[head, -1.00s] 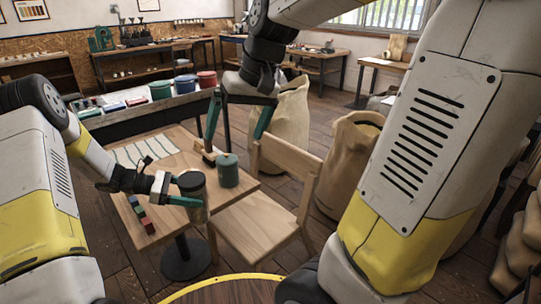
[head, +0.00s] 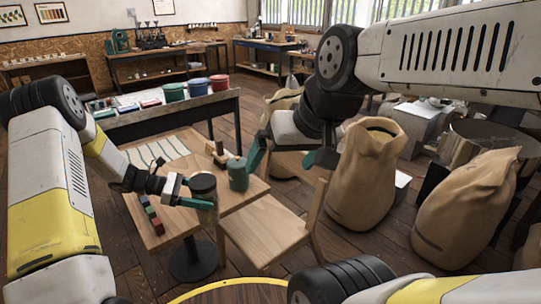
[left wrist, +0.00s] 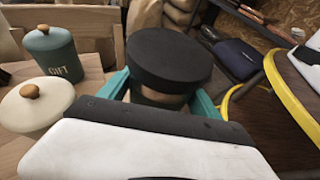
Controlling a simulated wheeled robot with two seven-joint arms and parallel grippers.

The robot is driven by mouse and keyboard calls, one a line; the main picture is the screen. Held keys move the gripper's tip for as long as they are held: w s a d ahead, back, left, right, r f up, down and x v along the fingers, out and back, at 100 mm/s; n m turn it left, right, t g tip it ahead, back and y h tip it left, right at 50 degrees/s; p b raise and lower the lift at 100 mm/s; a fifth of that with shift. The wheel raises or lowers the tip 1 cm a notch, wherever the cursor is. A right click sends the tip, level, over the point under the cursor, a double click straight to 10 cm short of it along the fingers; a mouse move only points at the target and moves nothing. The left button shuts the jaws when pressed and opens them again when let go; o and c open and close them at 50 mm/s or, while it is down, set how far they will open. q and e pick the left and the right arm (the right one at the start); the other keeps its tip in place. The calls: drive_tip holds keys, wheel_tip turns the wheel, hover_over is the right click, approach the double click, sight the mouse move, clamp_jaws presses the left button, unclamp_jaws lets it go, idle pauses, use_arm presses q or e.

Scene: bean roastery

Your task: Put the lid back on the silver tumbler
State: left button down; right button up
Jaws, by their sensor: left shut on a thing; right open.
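The silver tumbler (head: 204,202) is upright at the front right of the small wooden table, its body partly hidden by my left fingers. A black lid (head: 203,184) sits on its top and looks level; in the left wrist view the lid (left wrist: 168,56) is a broad dark disc above the body. My left gripper (head: 200,204) is shut on the tumbler below the lid, and its teal fingers show on both sides in the left wrist view (left wrist: 165,98). My right gripper (head: 282,166) is open and empty, to the right of the table above the chair.
A teal canister (head: 238,176) stands behind the tumbler; a cream canister (left wrist: 38,106) shows beside it in the left wrist view. A wooden block stand (head: 219,153), colored blocks (head: 151,215) and a striped sheet (head: 155,152) lie on the table. A chair (head: 262,228) and sacks (head: 366,178) are at right.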

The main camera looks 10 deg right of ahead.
use_arm(q)
drive_tip(key=s+a+r+n+t+y, duration=0.2)
drive_tip(key=a+n+t, duration=0.6)
drive_tip(key=a, duration=0.4)
drive_tip(key=shift+s+r+t+y, duration=0.15)
drive_tip(key=shift+t+y, duration=0.15)
drive_tip(key=shift+t, duration=0.3)
